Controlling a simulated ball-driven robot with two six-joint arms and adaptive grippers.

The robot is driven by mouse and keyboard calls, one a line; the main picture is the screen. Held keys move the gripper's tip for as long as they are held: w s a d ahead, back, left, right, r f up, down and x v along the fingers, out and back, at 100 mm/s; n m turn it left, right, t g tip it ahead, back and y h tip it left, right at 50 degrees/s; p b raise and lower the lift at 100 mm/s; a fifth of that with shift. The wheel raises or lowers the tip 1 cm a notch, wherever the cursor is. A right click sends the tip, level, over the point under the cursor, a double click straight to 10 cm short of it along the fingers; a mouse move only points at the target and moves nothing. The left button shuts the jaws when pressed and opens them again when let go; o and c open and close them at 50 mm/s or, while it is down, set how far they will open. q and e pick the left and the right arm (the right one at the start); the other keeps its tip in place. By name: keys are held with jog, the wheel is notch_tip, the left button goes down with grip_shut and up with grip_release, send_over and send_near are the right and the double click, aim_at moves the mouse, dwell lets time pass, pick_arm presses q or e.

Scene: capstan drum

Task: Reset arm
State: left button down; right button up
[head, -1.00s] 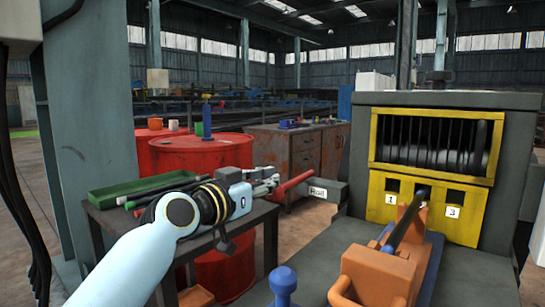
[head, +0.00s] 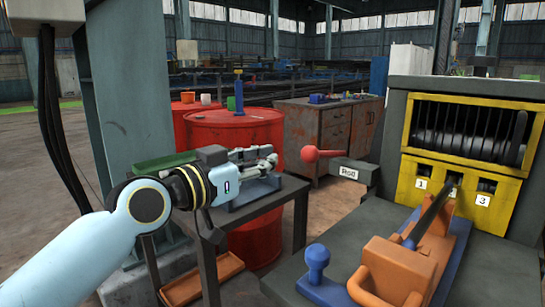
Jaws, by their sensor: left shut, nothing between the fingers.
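My left gripper (head: 263,158) is shut and empty. It is above the small dark side table, to the left of a lever with a red ball knob (head: 310,153). A gap shows between the fingertips and the knob. The lever's grey block carries a label (head: 348,173) that seems to read "Roll". To its right stands the capstan drum machine, with a dark ribbed drum (head: 462,140) behind a yellow frame (head: 412,133). Slots numbered 1, 2 and 3 sit below it. A dark bar runs from the middle slot to an orange holder (head: 398,268). My right gripper is not in view.
A green tray (head: 165,161) lies on the side table (head: 262,205), partly behind my arm. An orange tray (head: 205,278) sits low beneath it. Red barrels (head: 235,128) and a rusty cabinet (head: 318,135) stand behind. A blue knob (head: 317,262) stands at the front.

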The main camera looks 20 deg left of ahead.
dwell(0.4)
pick_arm(q)
jog(key=s+a+f+n+g+y, duration=0.1)
jog(key=s+a+f+g+y, duration=0.2)
jog(key=f, duration=1)
jog(key=s+a+f+n+g, duration=0.15)
jog(key=s+f, duration=0.45)
jog(key=f, duration=0.8)
jog(key=s+a+f+n+g+y, duration=0.1)
jog(key=s+f+g+y, duration=0.2)
jog(key=f, duration=1)
jog(key=s+a+f+g, duration=0.1)
jog(key=s+f+g, duration=0.4)
jog(key=s+f, duration=1.05)
jog(key=s+f+g, duration=0.2)
jog(key=s+f, duration=0.1)
jog(key=s, duration=0.9)
jog(key=s+f+g, duration=0.2)
jog(key=s+f, duration=0.2)
jog(key=s, duration=0.9)
jog(key=shift+s+a+y, duration=0.25)
jog(key=shift+a+y, duration=0.1)
jog(key=shift+y, duration=0.05)
jog(key=shift+n, duration=0.25)
